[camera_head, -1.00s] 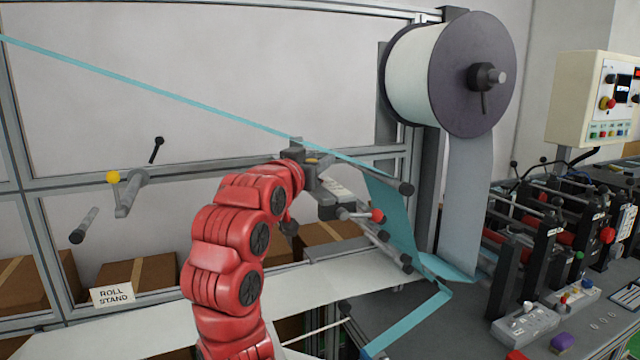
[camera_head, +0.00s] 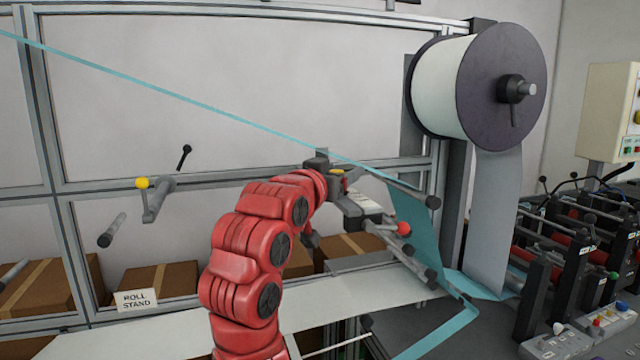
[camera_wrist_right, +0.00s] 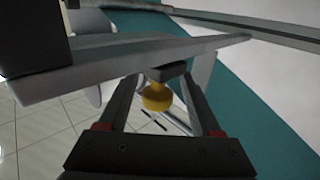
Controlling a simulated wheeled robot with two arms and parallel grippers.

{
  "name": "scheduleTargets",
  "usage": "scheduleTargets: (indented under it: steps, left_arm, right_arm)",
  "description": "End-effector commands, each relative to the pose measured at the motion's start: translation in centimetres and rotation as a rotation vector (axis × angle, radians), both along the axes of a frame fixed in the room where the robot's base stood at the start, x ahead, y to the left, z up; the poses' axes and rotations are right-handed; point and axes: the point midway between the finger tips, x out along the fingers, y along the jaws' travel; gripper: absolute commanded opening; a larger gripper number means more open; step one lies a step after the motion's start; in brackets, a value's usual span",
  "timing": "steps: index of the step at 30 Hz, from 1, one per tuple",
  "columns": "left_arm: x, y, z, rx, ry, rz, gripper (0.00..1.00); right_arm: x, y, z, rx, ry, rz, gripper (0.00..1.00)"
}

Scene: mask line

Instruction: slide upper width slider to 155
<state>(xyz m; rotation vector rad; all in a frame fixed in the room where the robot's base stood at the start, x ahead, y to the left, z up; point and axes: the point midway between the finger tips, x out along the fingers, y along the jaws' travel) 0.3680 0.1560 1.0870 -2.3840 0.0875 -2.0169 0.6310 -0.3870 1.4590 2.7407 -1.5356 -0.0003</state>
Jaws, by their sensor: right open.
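The upper width slider shows as a small yellow knob (camera_wrist_right: 158,97) under a dark block in the right wrist view. The knob sits between the two fingers of my right gripper (camera_wrist_right: 160,82), which are spread on either side of it. I cannot tell whether either finger touches it. In the head view a bit of yellow (camera_head: 337,172) shows beside my right gripper (camera_head: 335,182), at the rail behind the teal web. The red arm hides part of this area. No scale or number is readable. My left gripper is not in view.
A teal web (camera_head: 415,225) runs down close to the right of my gripper, near a lever with a red ball (camera_head: 404,229). A grey rail (camera_wrist_right: 130,65) crosses above the knob. A large roll (camera_head: 475,90) stands at right, a yellow-knobbed bracket (camera_head: 150,195) at left.

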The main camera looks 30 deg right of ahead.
Motion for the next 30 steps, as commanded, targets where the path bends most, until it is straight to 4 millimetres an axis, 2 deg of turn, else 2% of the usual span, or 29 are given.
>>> scheduleTargets:
  steps: [12, 18, 24, 30]
  left_arm:
    - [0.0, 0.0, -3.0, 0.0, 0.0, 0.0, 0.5]
    - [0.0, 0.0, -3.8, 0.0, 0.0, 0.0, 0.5]
    - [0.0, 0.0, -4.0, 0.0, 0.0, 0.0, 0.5]
    - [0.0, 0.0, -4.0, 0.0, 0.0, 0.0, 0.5]
  right_arm:
    - [-5.0, 8.8, -0.4, 0.002, -0.001, 0.009, 0.66]
    - [-7.1, 12.1, -0.2, 0.002, -0.002, 0.007, 0.66]
    - [-8.2, 13.7, -0.1, 0.001, -0.002, 0.004, 0.66]
    - [-8.5, 13.9, 0.0, 0.001, -0.001, 0.001, 0.66]
